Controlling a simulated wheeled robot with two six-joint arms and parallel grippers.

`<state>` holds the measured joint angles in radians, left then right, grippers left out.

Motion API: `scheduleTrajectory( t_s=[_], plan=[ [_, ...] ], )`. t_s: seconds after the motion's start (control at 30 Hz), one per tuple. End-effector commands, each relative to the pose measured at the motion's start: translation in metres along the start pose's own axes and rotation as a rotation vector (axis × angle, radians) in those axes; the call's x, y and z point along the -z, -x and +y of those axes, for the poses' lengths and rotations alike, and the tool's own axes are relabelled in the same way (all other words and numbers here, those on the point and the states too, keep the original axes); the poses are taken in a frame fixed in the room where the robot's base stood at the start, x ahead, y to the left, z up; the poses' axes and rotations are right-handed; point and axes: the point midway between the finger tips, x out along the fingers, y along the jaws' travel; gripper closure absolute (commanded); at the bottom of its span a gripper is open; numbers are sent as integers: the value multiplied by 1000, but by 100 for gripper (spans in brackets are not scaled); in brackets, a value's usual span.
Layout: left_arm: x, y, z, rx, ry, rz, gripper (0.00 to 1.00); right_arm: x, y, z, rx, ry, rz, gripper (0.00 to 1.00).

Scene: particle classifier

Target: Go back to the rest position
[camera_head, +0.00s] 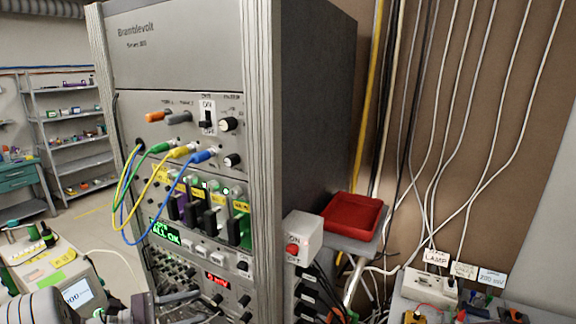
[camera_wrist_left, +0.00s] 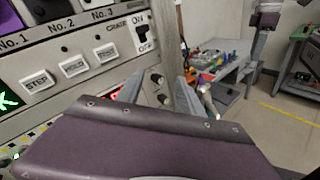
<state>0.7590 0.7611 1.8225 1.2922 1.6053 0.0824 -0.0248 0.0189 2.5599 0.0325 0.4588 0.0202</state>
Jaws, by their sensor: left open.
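My left gripper (camera_head: 190,306) is low in the head view, in front of the lower part of the rack (camera_head: 267,150). In the left wrist view my left gripper (camera_wrist_left: 160,92) has its two grey fingers apart, with nothing seen between them. The rack's lower panel, with a row of white buttons (camera_wrist_left: 73,67) and a switch (camera_wrist_left: 142,35), lies behind and beside the fingers. I cannot tell the exact gap to the panel. My right gripper is not in view.
Blue and yellow cables (camera_head: 127,215) loop out from the rack front. A box with a red button (camera_head: 293,249) and a red tray (camera_head: 353,216) are at the rack's right. An instrument bench (camera_head: 35,262) stands at left. Open floor shows behind it.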

Motion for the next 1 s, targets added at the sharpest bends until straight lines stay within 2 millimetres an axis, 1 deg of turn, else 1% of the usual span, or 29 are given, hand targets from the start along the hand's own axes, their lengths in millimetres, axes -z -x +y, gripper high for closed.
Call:
scheduleTrajectory(
  t_s=[0.03, 0.07, 0.1, 0.17, 0.2, 0.27, 0.3, 0.37, 0.4, 0.47, 0.5, 0.53, 0.6, 0.63, 0.7, 0.8, 1.0],
  plan=[
    [-14, -28, -20, 112, -35, 0, 56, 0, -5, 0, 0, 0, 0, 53],
    [-23, -43, -36, 186, -58, 7, 56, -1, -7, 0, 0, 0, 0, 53],
    [-34, -62, -61, 297, -96, 22, 56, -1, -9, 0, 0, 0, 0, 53],
    [-46, -83, -106, 478, -169, 56, 56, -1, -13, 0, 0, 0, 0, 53],
    [-52, -90, -136, 598, -229, 87, 56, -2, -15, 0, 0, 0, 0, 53],
    [-54, -90, -181, 777, -339, 140, 56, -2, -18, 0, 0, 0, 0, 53],
    [-51, -84, -208, 893, -429, 181, 56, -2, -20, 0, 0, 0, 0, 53],
    [-41, -65, -241, 1065, -596, 248, 56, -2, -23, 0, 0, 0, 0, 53],
    [-30, -50, -255, 1165, -717, 295, 56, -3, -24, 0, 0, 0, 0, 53],
    [-13, -28, -262, 1280, -884, 360, 56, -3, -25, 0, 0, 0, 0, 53],
    [-1, -14, -261, 1334, -983, 401, 56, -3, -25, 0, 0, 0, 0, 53],
    [7, -5, -258, 1366, -1045, 430, 56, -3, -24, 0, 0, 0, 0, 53],
    [25, 12, -250, 1426, -1163, 478, 56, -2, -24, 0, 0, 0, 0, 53],
    [32, 16, -247, 1446, -1207, 489, 56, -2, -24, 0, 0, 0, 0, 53],
    [41, 17, -234, 1460, -1300, 517, 56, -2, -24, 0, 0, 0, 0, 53],
    [46, 13, -220, 1442, -1364, 546, 56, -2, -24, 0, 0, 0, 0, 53],
    [46, 12, -219, 1436, -1368, 550, 56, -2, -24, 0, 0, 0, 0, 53]
  ],
)
